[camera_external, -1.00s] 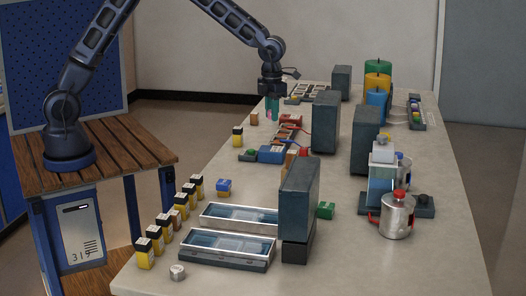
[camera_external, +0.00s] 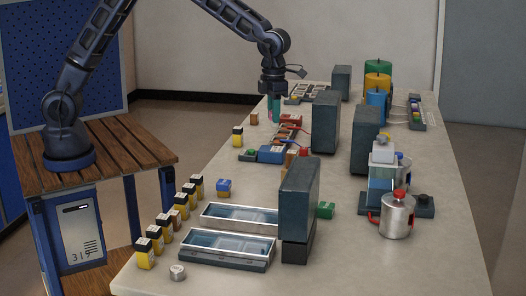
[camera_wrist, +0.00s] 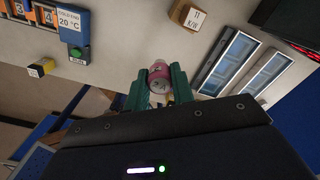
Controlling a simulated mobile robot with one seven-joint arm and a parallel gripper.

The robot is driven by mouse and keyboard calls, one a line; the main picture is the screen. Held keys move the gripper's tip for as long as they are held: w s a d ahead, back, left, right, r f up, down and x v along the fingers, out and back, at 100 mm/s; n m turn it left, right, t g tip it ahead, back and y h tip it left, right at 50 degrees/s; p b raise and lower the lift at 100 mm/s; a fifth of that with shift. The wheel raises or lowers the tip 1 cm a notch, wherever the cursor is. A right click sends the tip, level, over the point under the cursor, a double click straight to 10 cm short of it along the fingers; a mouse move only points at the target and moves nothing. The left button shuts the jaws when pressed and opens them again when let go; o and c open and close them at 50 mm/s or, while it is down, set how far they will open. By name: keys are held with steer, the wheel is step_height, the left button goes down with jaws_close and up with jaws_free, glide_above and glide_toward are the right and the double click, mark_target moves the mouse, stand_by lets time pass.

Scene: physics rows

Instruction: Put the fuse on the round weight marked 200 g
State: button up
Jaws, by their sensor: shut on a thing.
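My gripper (camera_external: 274,114) is upright over the far left part of the table, its green fingers pointing down. In the wrist view my gripper (camera_wrist: 153,88) is shut on a small pink cylinder with a pale, marked end, which looks like the fuse (camera_wrist: 160,76). The fingers cover its sides. A short round silver weight (camera_external: 177,271) stands at the near left corner of the table, well away from my gripper. Its marking is too small to read, so I cannot tell whether it says 200 g.
Several yellow-and-black blocks (camera_external: 157,238) line the left edge. Two glass-topped trays (camera_external: 212,259) lie near the front. Tall dark blocks (camera_external: 325,122) stand along the middle. A metal can (camera_external: 397,216) is at right. In the wrist view, a blue box (camera_wrist: 72,25) reads 20 °C.

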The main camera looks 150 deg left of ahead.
steer(key=w+d+m, duration=0.2)
steer(key=w+d, duration=0.8)
steer(key=w, duration=0.1)
steer(key=r+m, duration=0.2)
steer(key=m, duration=0.4)
glide_above(177, 269)
step_height(177, 269, down, 20)
steer(key=shift+s+r, duration=0.1)
steer(key=o, duration=1)
steer(key=shift+f, duration=0.2)
steer(key=shift+r, duration=0.1)
